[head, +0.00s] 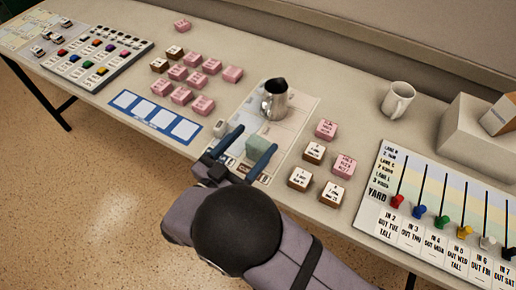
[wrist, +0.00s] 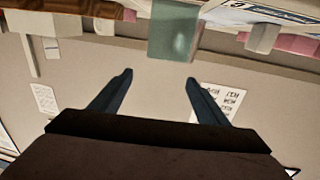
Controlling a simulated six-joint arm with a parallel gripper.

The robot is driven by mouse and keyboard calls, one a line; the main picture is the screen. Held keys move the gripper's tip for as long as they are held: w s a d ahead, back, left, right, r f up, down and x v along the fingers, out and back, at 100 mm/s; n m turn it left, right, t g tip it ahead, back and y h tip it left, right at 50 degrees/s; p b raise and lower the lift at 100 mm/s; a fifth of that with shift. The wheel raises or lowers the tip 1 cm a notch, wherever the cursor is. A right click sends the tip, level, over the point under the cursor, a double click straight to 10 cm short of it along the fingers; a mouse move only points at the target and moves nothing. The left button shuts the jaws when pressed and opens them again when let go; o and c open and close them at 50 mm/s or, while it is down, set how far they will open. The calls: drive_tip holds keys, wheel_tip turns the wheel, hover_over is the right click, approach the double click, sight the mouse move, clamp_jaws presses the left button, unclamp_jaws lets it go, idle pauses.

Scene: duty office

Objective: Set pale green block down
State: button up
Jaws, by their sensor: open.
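The pale green block (head: 257,147) stands on a printed sheet (head: 301,108) on the table in the head view. My gripper (head: 257,137) is open, with one blue finger on each side of the block in that view. In the wrist view the block (wrist: 172,36) is at the top, beyond the tips of my open gripper (wrist: 159,75). Nothing shows between the fingers there. The block's lower part is partly hidden by my gripper in the head view.
A metal pitcher (head: 275,99) stands just behind the block. A small pale object (head: 220,128) is to its left. Pink and brown labelled blocks lie on both sides. A white mug (head: 398,99) and a slider board (head: 440,215) are to the right. A blue-framed strip (head: 157,117) lies left.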

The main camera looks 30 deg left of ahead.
sight(254, 151)
drive_tip(key=f, duration=0.5)
drive_tip(key=shift+a+f, duration=0.1)
drive_tip(key=shift+a, duration=0.1)
drive_tip(key=shift+w+d, duration=0.1)
drive_tip(key=shift+w, duration=1.05)
drive_tip(key=shift+w+d+p, duration=0.1)
drive_tip(key=shift+w+p, duration=0.3)
drive_tip(key=shift+w, duration=0.1)
drive_tip(key=shift+w+d+p, duration=0.15)
drive_tip(key=shift+w+p, duration=0.4)
drive_tip(key=shift+w, duration=1.5)
drive_tip(key=shift+r, duration=0.2)
drive_tip(key=c, duration=1.6)
drive_tip(key=shift+r, duration=0.15)
wheel_tip(254, 151, up, 10)
drive_tip(key=shift+f+b, duration=0.1)
drive_tip(key=shift+b, duration=0.2)
